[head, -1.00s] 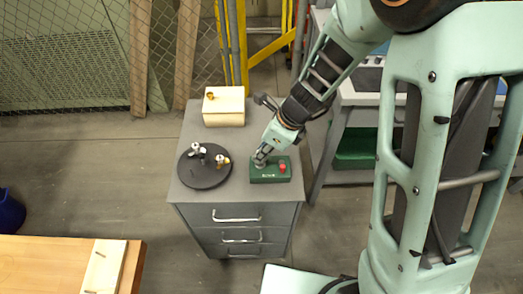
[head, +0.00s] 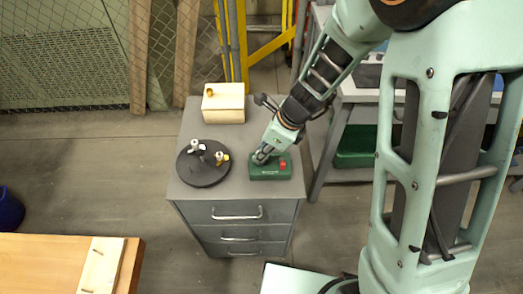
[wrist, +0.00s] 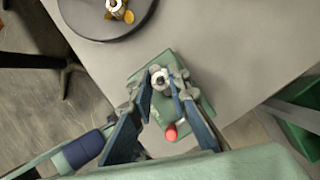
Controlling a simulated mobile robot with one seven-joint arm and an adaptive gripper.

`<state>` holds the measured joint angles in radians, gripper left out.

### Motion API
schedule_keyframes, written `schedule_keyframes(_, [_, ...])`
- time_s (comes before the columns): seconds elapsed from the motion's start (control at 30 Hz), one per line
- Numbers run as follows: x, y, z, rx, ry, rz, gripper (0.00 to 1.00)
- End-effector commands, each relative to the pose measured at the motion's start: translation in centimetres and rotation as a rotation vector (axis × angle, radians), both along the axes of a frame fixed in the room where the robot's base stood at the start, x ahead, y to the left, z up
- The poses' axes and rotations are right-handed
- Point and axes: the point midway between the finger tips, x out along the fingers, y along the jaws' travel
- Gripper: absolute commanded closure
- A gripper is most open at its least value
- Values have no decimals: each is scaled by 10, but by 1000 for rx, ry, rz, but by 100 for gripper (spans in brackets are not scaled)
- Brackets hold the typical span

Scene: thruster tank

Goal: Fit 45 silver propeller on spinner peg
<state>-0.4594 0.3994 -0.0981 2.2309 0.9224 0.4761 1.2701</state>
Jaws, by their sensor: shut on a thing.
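My gripper (head: 262,155) is over the left end of the green spinner box (head: 270,174), which has a red button (head: 282,164) on its right. In the wrist view, the fingers (wrist: 162,76) are shut on a small round silver piece with a hole, the silver propeller (wrist: 160,79), above the green box (wrist: 188,104). The fingers hide most of it, and the spinner peg beneath is hidden. I cannot tell whether it sits on the peg. A round black tray (head: 203,178) to the left holds another silver piece (head: 197,147) and a brass piece (head: 221,158).
A pale wooden block (head: 224,105) with a small brass piece on top stands at the back of the grey cabinet top (head: 238,188). The cabinet's front strip is clear. A wooden table (head: 50,268) is at lower left, a grey bench to the right.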

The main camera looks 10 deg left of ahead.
Motion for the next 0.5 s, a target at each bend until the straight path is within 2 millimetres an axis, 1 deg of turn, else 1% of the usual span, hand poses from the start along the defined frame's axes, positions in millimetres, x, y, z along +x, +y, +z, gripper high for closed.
schedule_keyframes(0.1, [0, 0, -4, 0, 0, -1, 100])
schedule_keyframes(0.33, [0, 0, -3, 0, 0, 0, 100])
schedule_keyframes(0.37, [0, 0, -3, 0, 0, 0, 83])
schedule_keyframes(0.5, [0, 0, -3, 0, 0, 0, 68])
